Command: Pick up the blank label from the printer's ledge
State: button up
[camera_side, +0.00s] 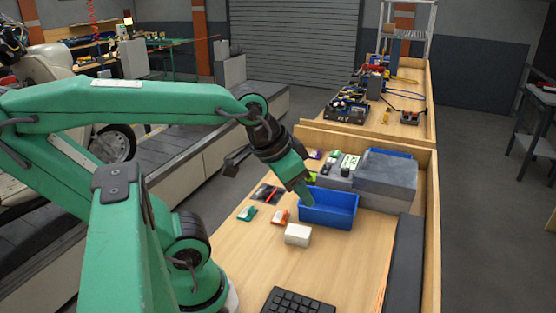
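My gripper (306,198) points down at the left side of a blue bin (336,223), seemingly just above or in front of its rim. Its fingers are too small to tell open from shut, and I cannot make out anything held. A grey box-like unit (386,182), possibly the printer, stands behind the bin. Small white and green pieces (347,163) lie on a lower grey part beside it; I cannot tell whether one is the blank label or where the ledge is.
A white block (297,235) sits in front of the bin on the wooden bench (340,265). Small orange-white (280,216) and green-white (247,213) items lie to its left. A keyboard (298,302) is at the front, and a long dark strip (404,265) runs along the right.

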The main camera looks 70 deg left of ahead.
jog(key=w+a+r+n+g+y, duration=0.1)
jog(key=w+a+n+g, duration=0.2)
jog(key=w+a+n, duration=1.15)
jog(key=w+a+f+n+g, duration=0.1)
jog(key=a+f+n, duration=0.3)
jog(key=a, duration=0.4)
jog(key=w+a+f+n, duration=0.4)
jog(key=a+f, duration=0.3)
jog(key=a, duration=0.1)
jog(key=w+a+f+n+g+h, duration=0.1)
jog(key=w+a+f+n, duration=0.2)
jog(key=a, duration=0.5)
notch_tip(320, 180, down, 2)
jog(key=shift+f+n+g, duration=0.25)
jog(key=shift+n+g, duration=0.05)
jog(key=shift+n, duration=0.35)
jog(key=shift+f, duration=1.35)
jog(key=shift+d+f, duration=0.1)
jog(key=shift+f, duration=2.5)
